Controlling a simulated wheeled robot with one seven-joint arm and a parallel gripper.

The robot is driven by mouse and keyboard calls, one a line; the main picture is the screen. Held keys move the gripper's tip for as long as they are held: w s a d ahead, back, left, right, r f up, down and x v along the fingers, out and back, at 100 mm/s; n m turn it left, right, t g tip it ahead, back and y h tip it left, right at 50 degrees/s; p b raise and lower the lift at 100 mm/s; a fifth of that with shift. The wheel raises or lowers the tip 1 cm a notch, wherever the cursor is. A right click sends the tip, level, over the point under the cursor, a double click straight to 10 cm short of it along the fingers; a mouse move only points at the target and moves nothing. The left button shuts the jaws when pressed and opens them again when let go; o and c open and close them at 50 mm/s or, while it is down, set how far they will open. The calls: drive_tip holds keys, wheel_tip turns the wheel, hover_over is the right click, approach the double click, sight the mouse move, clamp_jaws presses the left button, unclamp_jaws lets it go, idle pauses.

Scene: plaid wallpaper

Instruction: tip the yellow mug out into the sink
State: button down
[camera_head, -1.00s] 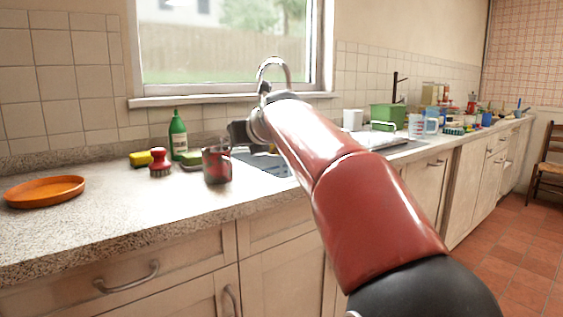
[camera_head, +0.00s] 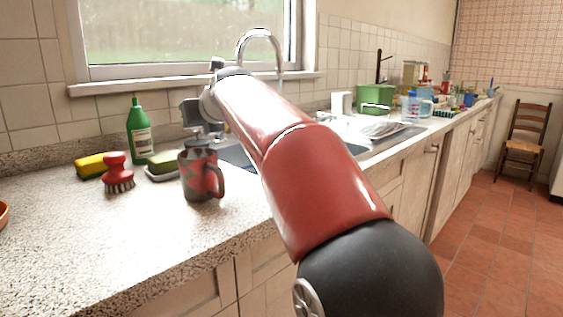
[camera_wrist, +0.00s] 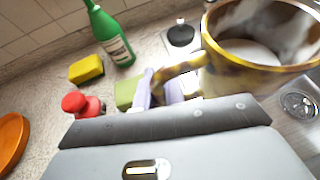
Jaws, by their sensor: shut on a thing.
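The yellow mug (camera_wrist: 213,68), patterned in yellow and brown, shows at the upper right of the wrist view. My gripper (camera_wrist: 165,88) is shut on its handle, with pale lilac fingers at the handle's lower end. The mug's mouth is open to view, with a pale surface inside; I cannot tell whether that is liquid. The sink's drain (camera_wrist: 300,105) shows just below the mug at the right edge. In the head view the sink (camera_head: 236,156) is partly hidden behind my red arm, and I cannot make out the yellow mug there.
A dark red-and-grey mug (camera_head: 200,180) stands on the counter before the sink. Beside it are a green bottle (camera_head: 140,133), a red brush (camera_head: 117,172) and a yellow sponge (camera_head: 92,166). The tap (camera_head: 260,36) arches behind my arm. The counter's front left is clear.

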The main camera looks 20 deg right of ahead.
sight(230, 130)
drive_tip(key=shift+s+d, duration=0.1)
drive_tip(key=shift+d, duration=0.05)
drive_tip(key=shift+s+d+m+t+y, duration=0.2)
drive_tip(key=shift+d+m+t+y, duration=0.3)
drive_tip(key=shift+d+m+y, duration=0.55)
drive_tip(key=d+m, duration=0.1)
drive_tip(key=d+f+m+t, duration=0.1)
drive_tip(key=d+f+m+y, duration=0.1)
drive_tip(key=shift+s+d+f, duration=0.25)
drive_tip(key=shift+s+d, duration=0.05)
drive_tip(key=shift+d+r+m+t, duration=0.1)
drive_tip(key=shift+d+m+t, duration=0.25)
drive_tip(key=shift+m, duration=0.3)
drive_tip(key=shift+d+r+m+t+y, duration=0.15)
drive_tip(key=shift+r+m+t+y, duration=0.1)
drive_tip(key=shift+r+m, duration=0.15)
drive_tip(key=shift+s, duration=0.1)
